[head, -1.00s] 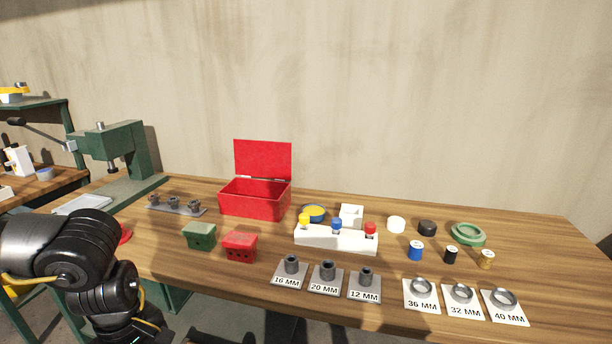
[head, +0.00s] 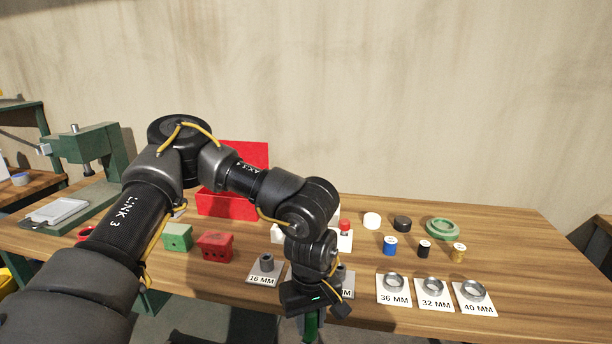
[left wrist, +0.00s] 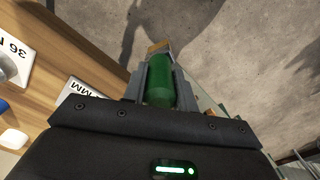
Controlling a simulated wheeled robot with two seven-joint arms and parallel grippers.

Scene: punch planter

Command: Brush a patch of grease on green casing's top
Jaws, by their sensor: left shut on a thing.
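The green casing (head: 177,237) sits on the left part of the table in the head view, a small block. My left gripper (head: 311,318) points down at the table's front edge, to the right of the casing and well apart from it. In the left wrist view, the gripper (left wrist: 159,68) is shut on a green-handled brush (left wrist: 160,85), with a tan end showing beyond the fingers. No grease patch can be made out on the casing's top. My right gripper is not in view.
A red casing (head: 215,246) stands beside the green one. A red box (head: 226,206) with its lid up is behind, partly hidden by my arm. Ring plates (head: 434,293) and small spools (head: 424,249) lie to the right. A green press (head: 90,147) stands at left.

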